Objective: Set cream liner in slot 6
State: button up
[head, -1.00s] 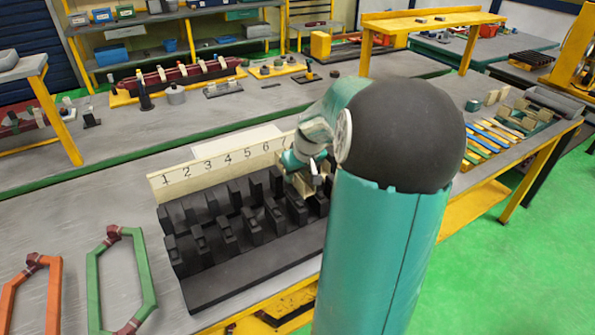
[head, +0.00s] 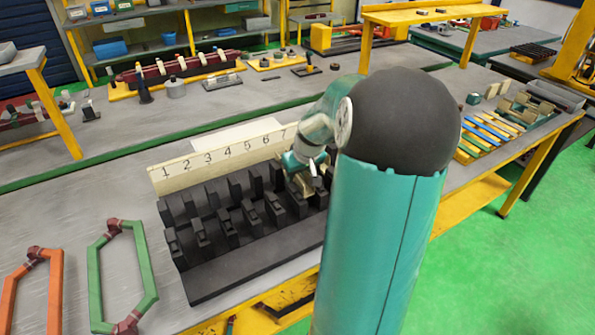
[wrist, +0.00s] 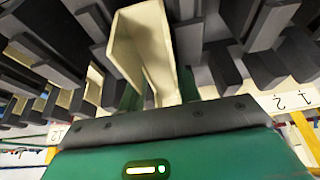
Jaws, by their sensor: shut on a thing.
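The cream liner (wrist: 143,45), a folded open channel, stands out from my gripper (wrist: 158,92) in the wrist view. My gripper is shut on it, with green fingers at its sides. In the head view my gripper (head: 303,172) is over the right part of the black slotted stator block (head: 255,262), around numbers 6 and 7. A cream bit of the liner (head: 299,186) shows below it among the black teeth. My arm and the teeth hide the liner's lower end, so I cannot tell which slot it is over or how deep it is.
A cream number board (head: 215,160) stands behind the block; its right end is hidden by my arm. Green (head: 145,265) and orange (head: 55,295) coil frames lie left of the block. Blue and cream strips (head: 490,133) lie in a rack at the right.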

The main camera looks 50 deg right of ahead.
jog(key=shift+f, duration=0.4)
jog(key=o, duration=0.8)
jog(key=shift+o, duration=0.2)
jog(key=shift+r, duration=0.2)
jog(key=shift+r, duration=0.4)
jog(key=shift+r, duration=0.25)
notch_tip(320, 180, up, 7)
jog(key=shift+r, duration=0.2)
dwell(0.7)
